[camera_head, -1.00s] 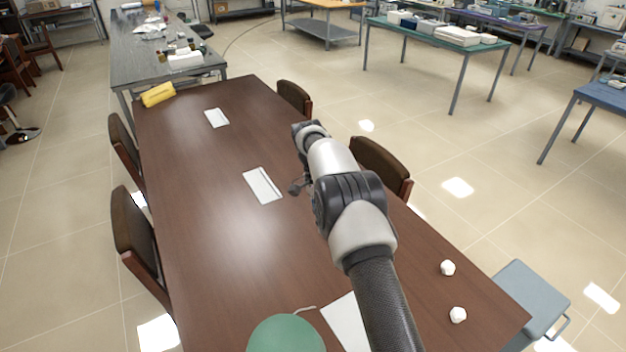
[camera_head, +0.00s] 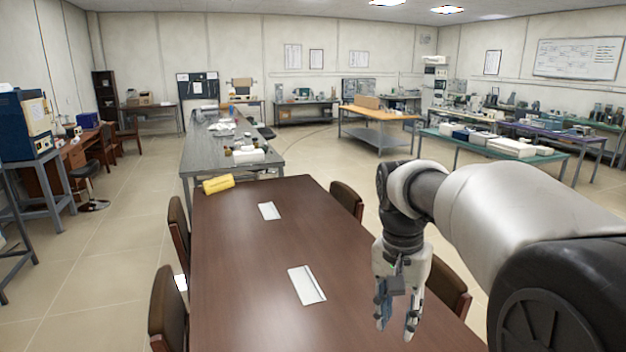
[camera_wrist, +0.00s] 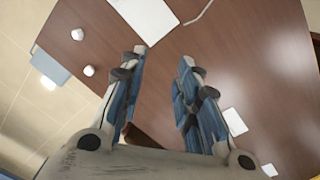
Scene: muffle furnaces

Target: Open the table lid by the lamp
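Two white rectangular lids lie flat and closed-looking in the brown table (camera_head: 235,265): a far one (camera_head: 268,211) and a nearer one (camera_head: 306,285). The wrist view shows a larger white panel (camera_wrist: 147,18) at the top edge, beside a thin pale cord or rod (camera_wrist: 198,14). The mid lid (camera_wrist: 235,121) and another lid (camera_wrist: 246,160) lie to the right there. No lamp is clearly visible now. My gripper (camera_head: 397,325) points down above the table's right side, fingers apart and empty; its open fingers also show in the wrist view (camera_wrist: 163,58).
Chairs (camera_head: 168,310) line both table sides. A yellow object (camera_head: 218,184) lies at the table's far left corner. The tabletop around the lids is clear.

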